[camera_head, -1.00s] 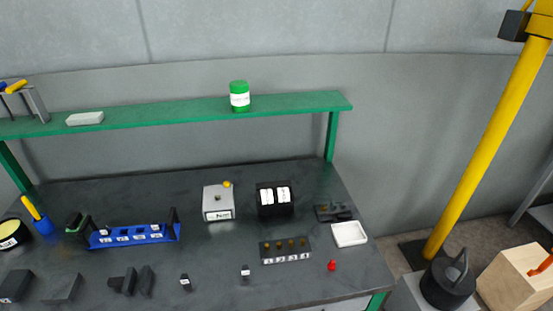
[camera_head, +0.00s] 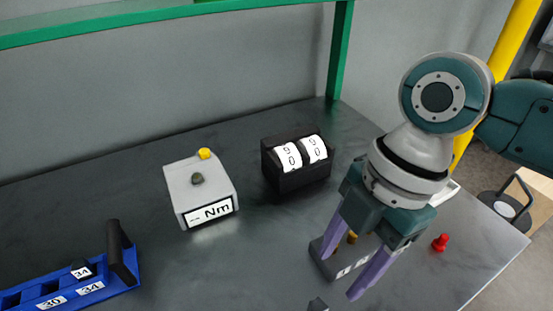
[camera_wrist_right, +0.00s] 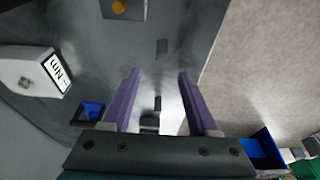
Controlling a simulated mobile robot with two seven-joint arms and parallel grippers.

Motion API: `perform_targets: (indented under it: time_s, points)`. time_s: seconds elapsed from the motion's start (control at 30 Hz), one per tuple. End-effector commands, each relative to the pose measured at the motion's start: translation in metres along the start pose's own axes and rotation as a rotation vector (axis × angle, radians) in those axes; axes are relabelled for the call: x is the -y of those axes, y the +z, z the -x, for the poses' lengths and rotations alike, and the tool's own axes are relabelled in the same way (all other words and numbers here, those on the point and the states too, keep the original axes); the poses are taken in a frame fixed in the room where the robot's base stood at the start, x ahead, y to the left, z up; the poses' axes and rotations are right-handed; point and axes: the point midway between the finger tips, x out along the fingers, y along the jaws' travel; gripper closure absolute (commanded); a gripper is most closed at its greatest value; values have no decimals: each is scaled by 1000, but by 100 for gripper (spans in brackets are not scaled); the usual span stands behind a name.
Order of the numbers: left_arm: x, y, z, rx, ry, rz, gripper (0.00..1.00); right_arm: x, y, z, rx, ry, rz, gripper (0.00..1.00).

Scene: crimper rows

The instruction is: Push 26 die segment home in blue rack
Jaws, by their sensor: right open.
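The blue rack (camera_head: 125,282) shows only in part at the lower left of the head view. Labels 30 and 34 show on its front, and a dark piece marked 34 (camera_head: 82,270) sits in it by the black end post (camera_head: 122,255). I cannot make out a 26 die segment. My right gripper (camera_head: 340,275) has purple fingers, spread apart with nothing seen held, well right of the rack. In the right wrist view the fingers (camera_wrist_right: 158,74) are apart; a small dark block (camera_wrist_right: 150,121) shows between them, not identifiable. My left gripper is not in view.
A grey Nm box (camera_head: 200,190) and a black counter with white dials (camera_head: 297,165) stand behind. A grey block with brass pins (camera_head: 325,262) is partly hidden by my right gripper. A red knob (camera_head: 440,243) stands near the right edge. The table between rack and gripper looks clear.

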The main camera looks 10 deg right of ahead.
Motion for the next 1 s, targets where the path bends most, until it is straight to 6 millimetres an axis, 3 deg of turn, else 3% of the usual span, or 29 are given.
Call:
perform_targets:
  time_s: [0.27, 0.7, 1.0]
  points:
    - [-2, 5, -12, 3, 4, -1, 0, -1, 2, -13, 1, -3, 9, 40]
    - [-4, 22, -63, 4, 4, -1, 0, 0, 3, -69, 1, -1, 9, 40]
    - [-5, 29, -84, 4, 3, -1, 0, 0, 2, -103, 1, -2, 8, 40]
